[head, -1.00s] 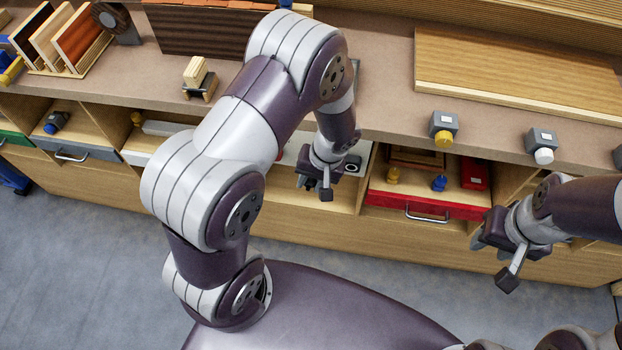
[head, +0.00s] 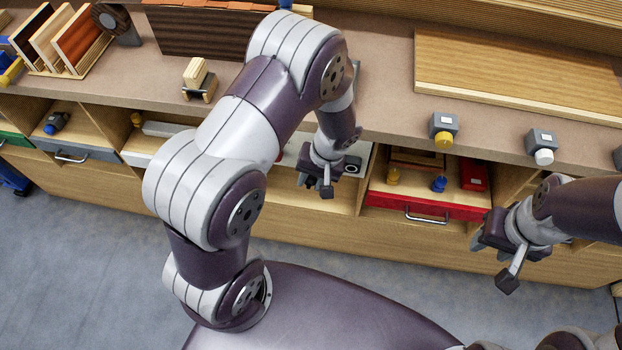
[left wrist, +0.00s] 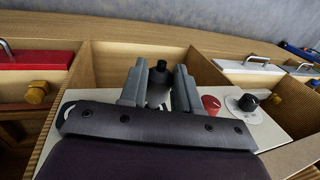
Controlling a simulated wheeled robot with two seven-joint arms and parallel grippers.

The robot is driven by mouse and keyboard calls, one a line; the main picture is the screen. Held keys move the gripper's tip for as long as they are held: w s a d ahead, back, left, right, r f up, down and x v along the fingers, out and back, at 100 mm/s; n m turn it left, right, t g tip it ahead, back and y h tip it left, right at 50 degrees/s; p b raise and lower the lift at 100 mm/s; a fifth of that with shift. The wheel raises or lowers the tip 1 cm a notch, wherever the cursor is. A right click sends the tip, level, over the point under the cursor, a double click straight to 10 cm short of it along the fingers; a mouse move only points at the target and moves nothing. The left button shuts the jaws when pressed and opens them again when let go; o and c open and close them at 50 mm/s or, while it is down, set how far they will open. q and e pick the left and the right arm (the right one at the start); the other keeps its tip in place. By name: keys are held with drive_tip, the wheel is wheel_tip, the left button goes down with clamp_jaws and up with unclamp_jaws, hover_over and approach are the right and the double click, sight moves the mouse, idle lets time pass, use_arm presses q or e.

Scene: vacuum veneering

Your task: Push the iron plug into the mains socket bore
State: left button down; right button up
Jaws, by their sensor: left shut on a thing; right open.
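My left gripper (head: 318,188) is inside the open bay left of the red drawer, above its pale panel. In the left wrist view its fingers (left wrist: 158,88) are shut on a black plug (left wrist: 158,72), which stands between them. The plug cannot be made out in the head view. A dark round fitting with a pale centre (head: 352,167) sits on the panel just right of the gripper; I cannot tell whether it is the socket bore. The plug's lower end is hidden by the gripper. My right gripper (head: 492,262) is open and empty, in front of the cabinet at the right.
In the left wrist view a red knob (left wrist: 211,104) and a black knob (left wrist: 248,102) stand on the panel beside the gripper. Wooden bay walls (left wrist: 205,72) rise close around. The open red drawer (head: 425,205) holds small parts. The counter (head: 385,100) overhangs behind.

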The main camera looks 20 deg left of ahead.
use_arm(q)
drive_tip(key=shift+w+a, duration=0.2)
drive_tip(key=shift+w, duration=0.8)
drive_tip(key=c, duration=0.7)
unclamp_jaws()
drive_tip(key=v, duration=1.2)
drive_tip(key=shift+d+r+p, duration=0.1)
drive_tip(key=shift+r+p, duration=0.25)
